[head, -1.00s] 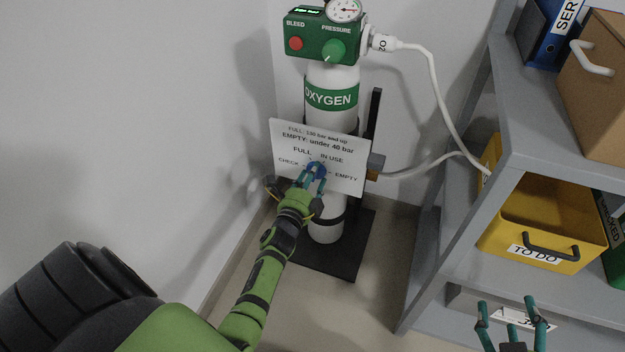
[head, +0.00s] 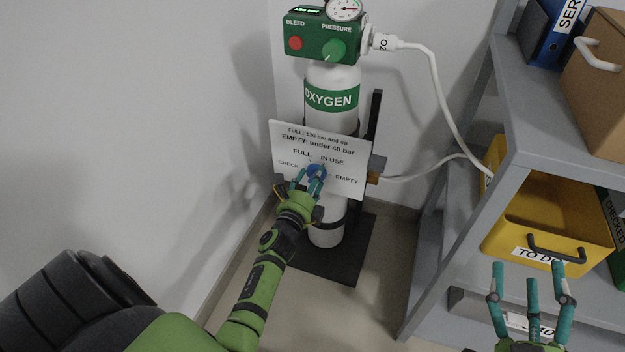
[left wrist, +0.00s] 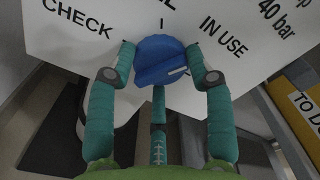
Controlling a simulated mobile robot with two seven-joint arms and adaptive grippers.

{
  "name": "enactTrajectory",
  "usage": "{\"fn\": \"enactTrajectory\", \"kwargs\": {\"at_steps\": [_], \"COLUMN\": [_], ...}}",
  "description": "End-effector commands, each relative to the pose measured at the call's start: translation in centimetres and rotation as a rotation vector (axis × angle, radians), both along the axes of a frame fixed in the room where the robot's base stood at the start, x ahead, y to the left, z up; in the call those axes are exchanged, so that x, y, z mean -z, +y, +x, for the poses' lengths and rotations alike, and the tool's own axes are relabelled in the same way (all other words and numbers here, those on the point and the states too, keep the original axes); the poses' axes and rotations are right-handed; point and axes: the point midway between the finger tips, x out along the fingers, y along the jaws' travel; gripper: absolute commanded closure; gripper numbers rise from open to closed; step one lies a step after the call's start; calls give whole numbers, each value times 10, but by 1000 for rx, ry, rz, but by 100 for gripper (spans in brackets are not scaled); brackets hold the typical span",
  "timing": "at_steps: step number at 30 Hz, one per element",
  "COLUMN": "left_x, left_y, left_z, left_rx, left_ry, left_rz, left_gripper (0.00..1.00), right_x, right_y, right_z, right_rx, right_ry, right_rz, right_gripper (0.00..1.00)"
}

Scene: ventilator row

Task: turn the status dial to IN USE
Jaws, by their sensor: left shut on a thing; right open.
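The blue status dial (head: 314,170) sits on the white sign plate (head: 351,147) on the oxygen cylinder, with FULL, IN USE, CHECK and EMPTY printed around it. My left gripper (head: 311,179) reaches it from below and is shut on it. In the left wrist view the dial (left wrist: 158,50) is between two teal fingers of the left gripper (left wrist: 163,58). A white mark on its ridge faces right there, below the IN USE lettering; I cannot tell which label it lines up with. EMPTY is hidden in that view. My right gripper (head: 530,280) is open and empty, at bottom right.
Above are a green regulator box (head: 322,40) with a red bleed button, a green pressure knob and a gauge. White hoses run right to the grey shelf (head: 535,120). The shelf holds a yellow TO DO bin (head: 560,220) and a cardboard box (head: 598,75).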

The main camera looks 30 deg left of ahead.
Motion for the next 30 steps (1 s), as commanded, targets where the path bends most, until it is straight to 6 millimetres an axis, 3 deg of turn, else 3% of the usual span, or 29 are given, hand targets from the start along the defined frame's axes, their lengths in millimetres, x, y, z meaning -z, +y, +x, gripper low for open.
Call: {"fn": "enactTrajectory", "kwargs": {"at_steps": [4,5,6,16,20,30], "left_x": [-4,-4,-4,-2,-1,0], "left_y": [7,7,7,3,0,-15], "left_z": [0,0,0,0,-9,-76], "left_rx": [-12,-12,-11,-4,-4,-6], "left_ry": [-5,-5,-6,-3,-1,0], "left_rz": [3,3,3,0,0,-2], "left_gripper": [80,36,24,24,24,24], "right_x": [0,0,0,0,0,0], "right_y": [0,0,0,0,0,0], "right_z": [0,0,0,0,0,0], "right_rx": [0,0,0,1,1,1], "right_ry": [0,0,1,1,1,1], "right_rz": [0,0,0,-1,-1,0], "right_gripper": [36,36,36,36,36,36]}}
